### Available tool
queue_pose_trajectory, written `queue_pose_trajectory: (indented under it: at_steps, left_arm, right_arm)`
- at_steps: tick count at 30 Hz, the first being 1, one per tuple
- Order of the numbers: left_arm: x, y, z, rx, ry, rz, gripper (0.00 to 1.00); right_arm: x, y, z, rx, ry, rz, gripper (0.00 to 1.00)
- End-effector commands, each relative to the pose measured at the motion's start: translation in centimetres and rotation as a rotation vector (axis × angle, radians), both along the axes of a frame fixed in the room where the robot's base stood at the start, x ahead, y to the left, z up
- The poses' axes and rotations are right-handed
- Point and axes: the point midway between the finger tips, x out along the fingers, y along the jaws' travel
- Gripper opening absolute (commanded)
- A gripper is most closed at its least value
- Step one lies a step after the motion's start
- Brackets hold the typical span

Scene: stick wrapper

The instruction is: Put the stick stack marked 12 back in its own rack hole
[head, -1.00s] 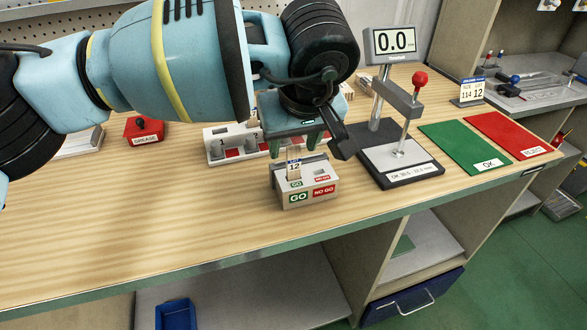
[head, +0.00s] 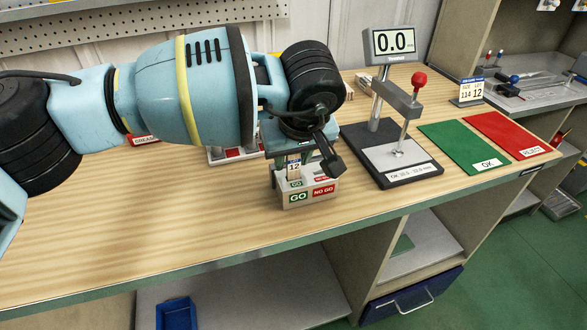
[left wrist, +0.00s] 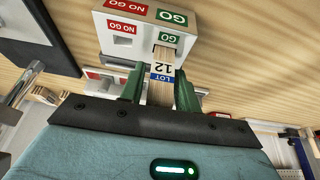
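The stick stack marked 12 (head: 293,168) is a pale wooden bundle with a blue-and-white LOT 12 label. It stands in the GO opening of the grey GO/NO GO gauge block (head: 309,199). My left gripper (head: 294,163) points down over the block, and its green fingers are on either side of the stack. In the left wrist view the left gripper (left wrist: 159,85) has the stack (left wrist: 161,78) between its fingers, with small gaps showing. A white rack with red patches (head: 232,154) stands behind, mostly hidden by my left arm. My right gripper is not in view.
A gauge stand (head: 392,165) reading 0.0, with a red-knobbed lever, stands just right of the block. Green OK (head: 455,143) and red REJECT (head: 512,135) mats lie farther right. The front left tabletop (head: 130,220) is clear.

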Motion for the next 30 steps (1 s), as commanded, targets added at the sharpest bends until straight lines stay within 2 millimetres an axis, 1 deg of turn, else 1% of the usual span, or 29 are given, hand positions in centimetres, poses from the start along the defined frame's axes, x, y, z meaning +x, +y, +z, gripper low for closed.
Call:
queue_pose_trajectory:
  at_steps: [1, 6, 7, 13, 16, 20, 27, 30]
  left_arm:
    - [0.0, 0.0, 0.0, 0.0, 0.0, 0.0, 0.26]
    - [0.0, 0.0, 0.0, 0.0, 0.0, 0.0, 0.03]
    - [0.0, 0.0, 0.0, 0.0, 0.0, 0.0, 0.01]
    - [0.0, 0.0, 0.1, 0.0, 0.0, 0.0, 0.0]
    - [0.0, 0.0, 0.6, -0.001, -0.001, 0.001, 0.0]
    - [0.0, 0.0, 2.4, -0.002, -0.003, 0.001, 0.0]
    - [0.1, 0.0, 7.0, -0.002, -0.003, 0.001, 0.0]
    - [0.0, -0.1, 8.4, -0.001, -0.001, 0.001, 0.0]
  right_arm:
    - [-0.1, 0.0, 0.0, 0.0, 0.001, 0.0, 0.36]
    - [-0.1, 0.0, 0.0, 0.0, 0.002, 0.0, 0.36]
    - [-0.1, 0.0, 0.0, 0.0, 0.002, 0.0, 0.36]
    - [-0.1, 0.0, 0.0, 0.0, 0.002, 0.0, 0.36]
    - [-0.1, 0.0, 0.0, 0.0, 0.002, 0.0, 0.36]
    - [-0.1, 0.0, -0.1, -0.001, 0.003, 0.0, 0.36]
    - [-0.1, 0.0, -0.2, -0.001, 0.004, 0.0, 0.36]
    - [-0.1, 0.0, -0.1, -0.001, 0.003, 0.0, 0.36]
